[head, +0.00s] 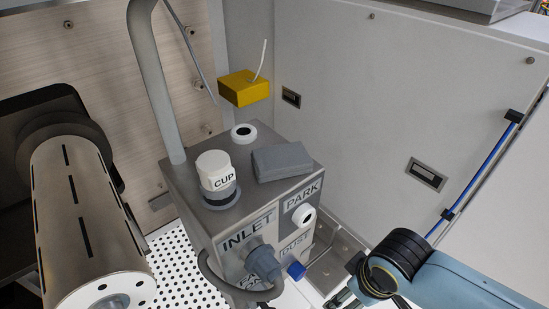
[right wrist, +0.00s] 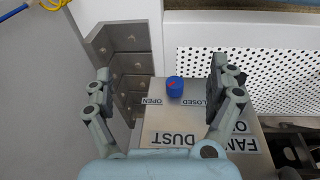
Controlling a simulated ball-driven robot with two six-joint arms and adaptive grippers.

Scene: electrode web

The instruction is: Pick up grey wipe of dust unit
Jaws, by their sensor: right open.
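The grey wipe (head: 282,161) is a flat grey block lying on top of the dust unit (head: 182,181), near its right edge. The dust unit is a grey box with INLET, PARK and DUST labels. My right gripper (head: 345,294) is at the bottom right of the head view, in front of and below the wipe, and apart from it. In the right wrist view the right gripper (right wrist: 161,84) is open and empty, facing the unit's DUST face (right wrist: 185,120) with its blue knob (right wrist: 174,87). The wipe does not show there. My left gripper is not in view.
A white cup (head: 213,167) and a white ring (head: 244,133) stand on the unit beside the wipe. A yellow block (head: 244,88) is behind them. A pipe (head: 153,80) rises at the unit's back left. A large roller (head: 85,220) is at left.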

